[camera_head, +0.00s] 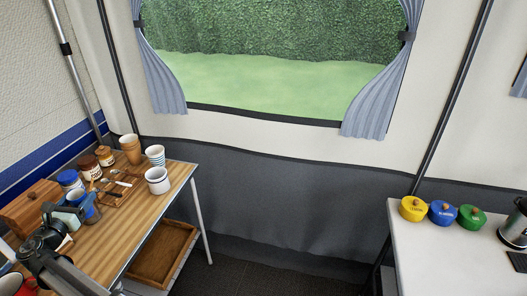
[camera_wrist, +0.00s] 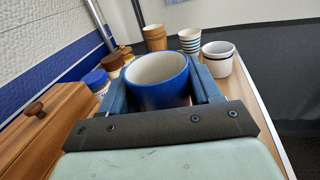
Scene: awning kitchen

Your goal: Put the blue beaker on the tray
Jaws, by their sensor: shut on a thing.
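The blue beaker (camera_wrist: 160,97) has a cream inside and stands upright between the fingers of my gripper (camera_wrist: 160,80) in the wrist view. My gripper is shut on it from both sides. In the head view the beaker (camera_head: 92,212) is at the left of the wooden table, partly hidden by my gripper (camera_head: 80,210). I cannot tell whether its base touches the table. A brown wooden tray (camera_head: 165,252) lies empty on the lower shelf under the table top. A small wooden holder (camera_head: 122,192) with cutlery lies on the table top, right of the beaker.
Jars, including a blue-lidded one (camera_head: 69,178), stand behind the beaker. A tan cup (camera_head: 131,149), a striped cup (camera_head: 155,155) and a white mug (camera_head: 158,181) stand at the table's far right. A wooden box (camera_head: 30,205) is at left.

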